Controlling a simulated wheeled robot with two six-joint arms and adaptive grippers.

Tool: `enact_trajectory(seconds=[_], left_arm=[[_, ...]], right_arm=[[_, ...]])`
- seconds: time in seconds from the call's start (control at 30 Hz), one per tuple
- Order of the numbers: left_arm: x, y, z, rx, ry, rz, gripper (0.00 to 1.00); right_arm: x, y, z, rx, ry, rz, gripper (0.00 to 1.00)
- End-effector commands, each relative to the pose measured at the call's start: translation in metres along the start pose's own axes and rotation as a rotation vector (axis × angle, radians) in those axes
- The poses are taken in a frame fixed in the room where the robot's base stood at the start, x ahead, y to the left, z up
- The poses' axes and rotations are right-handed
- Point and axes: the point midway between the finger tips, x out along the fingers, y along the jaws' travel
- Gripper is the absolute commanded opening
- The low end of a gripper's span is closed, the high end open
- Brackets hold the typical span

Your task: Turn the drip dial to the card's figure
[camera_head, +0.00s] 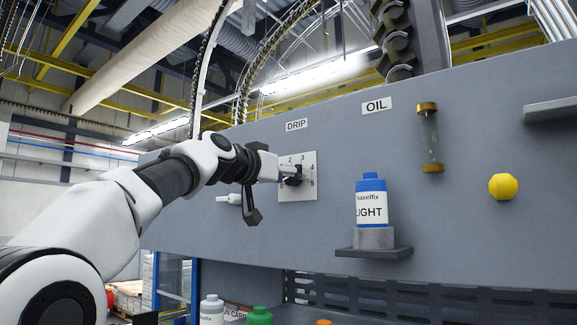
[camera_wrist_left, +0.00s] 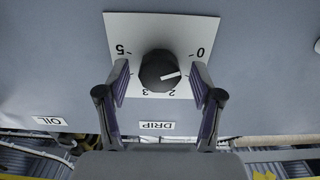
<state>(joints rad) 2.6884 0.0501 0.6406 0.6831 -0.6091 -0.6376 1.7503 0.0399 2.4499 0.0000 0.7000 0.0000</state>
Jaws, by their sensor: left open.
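The drip dial (camera_wrist_left: 158,66) is a dark round knob with a white pointer mark, on a white square plate (camera_wrist_left: 181,27) fixed to the grey panel. The wrist view shows it upside down, with 0, 2, 3 and 5 readable. The pointer aims right, between the 0 and the 2; the 1 is not legible. My left gripper (camera_wrist_left: 161,70) is open, one finger on each side of the knob with a gap to it. In the head view it reaches the plate (camera_head: 297,192) from the left. No card with a figure is visible. My right gripper is not in view.
A DRIP label (camera_head: 297,125) is above the plate and an OIL label (camera_head: 377,106) to its right. A blue-capped bottle (camera_head: 371,203) stands on a small shelf (camera_head: 373,252). A sight glass (camera_head: 430,140), yellow knob (camera_head: 503,187) and white fitting (camera_head: 229,199) are on the panel.

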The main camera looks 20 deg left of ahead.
Motion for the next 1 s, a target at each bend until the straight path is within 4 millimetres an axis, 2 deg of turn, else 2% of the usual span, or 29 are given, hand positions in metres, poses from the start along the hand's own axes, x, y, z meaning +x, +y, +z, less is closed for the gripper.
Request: enact_trajectory(seconds=[0.17,0.23,0.33,0.37,0.73,1.0], left_arm=[[-0.0005,-0.0001,-0.0002,0.0,0.002,0.0,0.66],[-0.0006,-0.0002,-0.0003,0.0,0.002,0.0,0.48],[-0.0006,-0.0002,-0.0002,0.0,0.002,0.0,0.13],[-0.0007,-0.0002,-0.0002,0.0,0.002,0.0,0.06],[-0.0004,-0.0002,0.0002,0.026,0.003,-0.001,0.07],[-0.0002,0.0005,0.0009,0.157,0.002,0.0,0.07]], right_arm=[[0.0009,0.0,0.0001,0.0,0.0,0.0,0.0],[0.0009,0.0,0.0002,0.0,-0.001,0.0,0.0],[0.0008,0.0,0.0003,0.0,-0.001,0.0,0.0],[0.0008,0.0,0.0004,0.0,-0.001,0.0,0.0],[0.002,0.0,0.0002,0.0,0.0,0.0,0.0],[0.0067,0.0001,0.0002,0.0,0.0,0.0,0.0]])
